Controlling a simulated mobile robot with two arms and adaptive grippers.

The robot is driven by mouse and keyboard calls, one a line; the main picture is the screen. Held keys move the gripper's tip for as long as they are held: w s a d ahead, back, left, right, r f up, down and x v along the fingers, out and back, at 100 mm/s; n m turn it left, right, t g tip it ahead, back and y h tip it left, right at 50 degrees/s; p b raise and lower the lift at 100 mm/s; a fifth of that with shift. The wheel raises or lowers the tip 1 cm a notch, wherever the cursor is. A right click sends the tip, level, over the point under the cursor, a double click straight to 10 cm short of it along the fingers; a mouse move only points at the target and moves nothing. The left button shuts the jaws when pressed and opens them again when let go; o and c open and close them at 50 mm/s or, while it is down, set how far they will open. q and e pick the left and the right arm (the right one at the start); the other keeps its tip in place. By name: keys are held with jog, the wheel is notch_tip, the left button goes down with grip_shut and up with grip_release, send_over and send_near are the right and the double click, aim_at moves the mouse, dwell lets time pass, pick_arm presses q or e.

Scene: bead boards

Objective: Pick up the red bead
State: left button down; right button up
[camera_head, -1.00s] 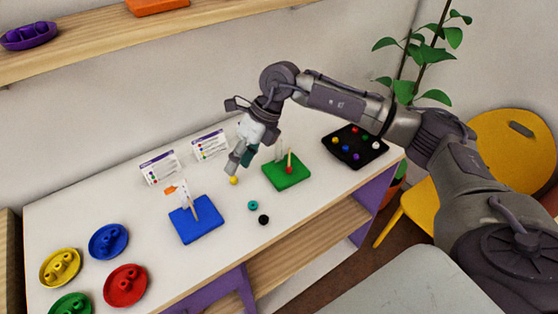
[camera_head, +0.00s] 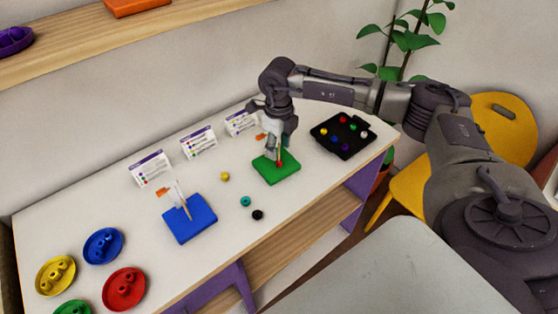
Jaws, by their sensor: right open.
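A red bead (camera_head: 279,163) sits low on a peg of the green board (camera_head: 288,173), partly hidden by my gripper. Another red bead (camera_head: 343,120) lies in the black tray (camera_head: 321,130) to the right. My right gripper (camera_head: 278,151) points down over the green board, with its fingers around or just beside the peg, close above the red bead. It is open; whether it touches the bead cannot be told. My left gripper is not in view.
A blue board (camera_head: 197,225) with pegs stands left of the green board. Loose yellow (camera_head: 225,176), teal (camera_head: 245,201) and black (camera_head: 257,215) beads lie between and in front. Several coloured dishes are at lower left. White cards (camera_head: 199,143) stand along the back.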

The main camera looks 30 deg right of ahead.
aim_at(279, 166)
jog(key=f, duration=0.1)
jog(key=f+p, duration=0.1)
jog(key=f, duration=0.1)
jog(key=shift+s+a+f, duration=0.1)
jog(key=shift+s+f, duration=0.15)
jog(key=shift+f, duration=0.1)
jog(key=shift+f+p, duration=0.3)
jog(key=shift+f, duration=0.15)
jog(key=c, duration=0.8)
